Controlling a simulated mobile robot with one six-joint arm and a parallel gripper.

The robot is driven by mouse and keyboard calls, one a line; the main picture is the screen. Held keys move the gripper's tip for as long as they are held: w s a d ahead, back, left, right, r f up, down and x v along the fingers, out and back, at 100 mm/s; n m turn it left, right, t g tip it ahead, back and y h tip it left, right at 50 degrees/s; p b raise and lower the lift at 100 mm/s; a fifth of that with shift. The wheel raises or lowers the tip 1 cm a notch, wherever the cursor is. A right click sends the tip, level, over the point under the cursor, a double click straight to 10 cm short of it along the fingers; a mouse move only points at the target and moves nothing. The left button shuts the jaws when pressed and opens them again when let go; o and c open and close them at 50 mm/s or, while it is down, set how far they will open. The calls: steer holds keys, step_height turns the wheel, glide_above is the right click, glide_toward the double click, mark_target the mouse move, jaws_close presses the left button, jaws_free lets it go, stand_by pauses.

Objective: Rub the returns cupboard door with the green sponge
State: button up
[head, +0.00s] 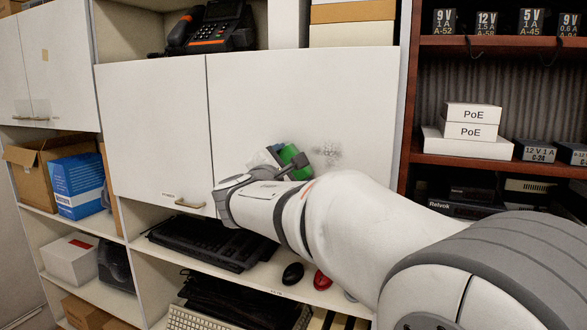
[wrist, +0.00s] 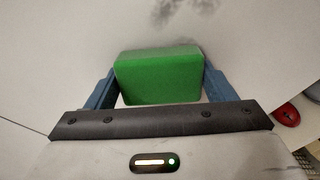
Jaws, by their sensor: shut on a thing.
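My gripper (wrist: 160,88) is shut on the green sponge (wrist: 158,76), with a blue finger on each side of it in the wrist view. In the head view the sponge (head: 289,156) shows only partly past my wrist, close to a white cupboard door (head: 300,90). I cannot tell whether the sponge touches the door. A grey smudge (head: 327,152) is on this door just right of the sponge, and it also shows at the top of the wrist view (wrist: 185,10). A small label and a handle (head: 190,204) sit at the lower edge of the neighbouring left door.
An open shelf below the doors holds a black keyboard (head: 212,243), a black mouse (head: 292,273) and a red mouse (head: 322,280). A desk phone (head: 212,27) stands above. A dark wood shelf with PoE boxes (head: 470,132) is at the right. My arm hides the door's lower right.

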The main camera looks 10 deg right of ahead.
mark_target(312, 152)
steer(key=shift+r+p, duration=0.9)
steer(key=shift+r, duration=0.55)
steer(key=shift+s+d+f+b, duration=0.1)
steer(key=shift+s+d+b, duration=0.4)
steer(key=shift+d, duration=0.15)
steer(key=shift+s+d+f+b, duration=0.1)
steer(key=shift+s+d+b, duration=0.35)
steer(key=shift+d, duration=0.2)
steer(key=shift+s+d+b, duration=0.55)
steer(key=shift+s+d, duration=0.25)
steer(key=shift+d, duration=0.3)
steer(key=shift+s+d+b, duration=0.6)
steer(key=shift+s+d, duration=0.2)
steer(key=shift+d, duration=0.35)
steer(key=shift+s+d+b, duration=0.55)
steer(key=shift+s+d, duration=0.25)
steer(key=shift+d, duration=0.3)
steer(key=shift+r, duration=0.1)
steer(key=shift+w+a, duration=0.1)
steer(key=shift+w+a+b, duration=0.15)
steer(key=shift+w+a, duration=0.55)
steer(key=shift+a, duration=0.3)
steer(key=shift+w+a+b, duration=0.15)
steer(key=shift+w+a, duration=0.55)
steer(key=shift+a, duration=0.35)
steer(key=shift+w+a+b, duration=0.15)
steer(key=shift+w+a, duration=0.55)
steer(key=shift+a, duration=0.3)
steer(key=shift+w+a, duration=1.2)
steer(key=shift+a, duration=0.3)
